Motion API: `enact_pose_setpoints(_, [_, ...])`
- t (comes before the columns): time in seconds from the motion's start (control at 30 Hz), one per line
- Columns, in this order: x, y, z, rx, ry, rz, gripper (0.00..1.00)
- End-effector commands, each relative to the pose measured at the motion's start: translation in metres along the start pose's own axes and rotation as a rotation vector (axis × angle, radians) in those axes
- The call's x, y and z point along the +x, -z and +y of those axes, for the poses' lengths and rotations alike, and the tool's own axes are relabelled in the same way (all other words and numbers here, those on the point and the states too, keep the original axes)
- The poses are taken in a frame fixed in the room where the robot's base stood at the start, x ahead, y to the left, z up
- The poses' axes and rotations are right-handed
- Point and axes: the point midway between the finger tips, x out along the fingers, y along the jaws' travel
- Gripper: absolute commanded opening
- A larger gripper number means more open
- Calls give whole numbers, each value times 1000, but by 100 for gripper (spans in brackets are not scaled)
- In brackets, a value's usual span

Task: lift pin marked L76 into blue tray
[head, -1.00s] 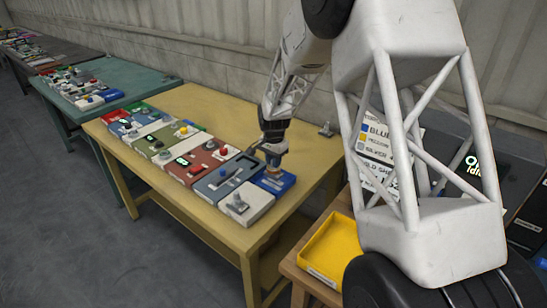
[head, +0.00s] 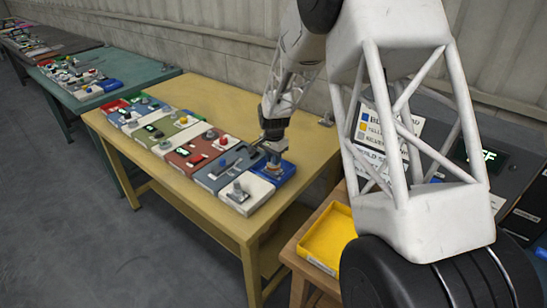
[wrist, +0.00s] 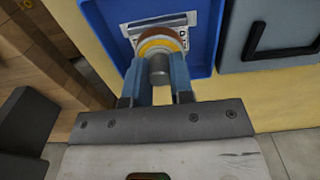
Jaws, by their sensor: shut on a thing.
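My gripper (wrist: 157,88) is shut on the grey head, one finger on each side. In the head view my gripper (head: 272,148) is over the blue module (head: 287,172) at the near right end of the row. I cannot tell whether the pin is still seated.
Grey, red, green and white modules (head: 190,152) with knobs and handles fill the yellow table's (head: 210,92) near side. A yellow tray (head: 328,238) sits on a lower wooden stand. A dark console (head: 480,155) and a sign stand at right.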

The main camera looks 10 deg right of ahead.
Motion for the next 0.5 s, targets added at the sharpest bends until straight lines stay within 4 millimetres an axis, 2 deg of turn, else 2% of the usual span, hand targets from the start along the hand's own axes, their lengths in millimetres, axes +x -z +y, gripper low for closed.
enact_pose_setpoints(0.13, [-1,0,0,0,1,1,0])
enact_pose_setpoints(0.17, [-1,0,0,0,1,1,23])
enact_pose_setpoints(0.33, [0,0,0,0,1,0,49])
enact_pose_setpoints(0.5, [0,0,0,0,0,0,52])
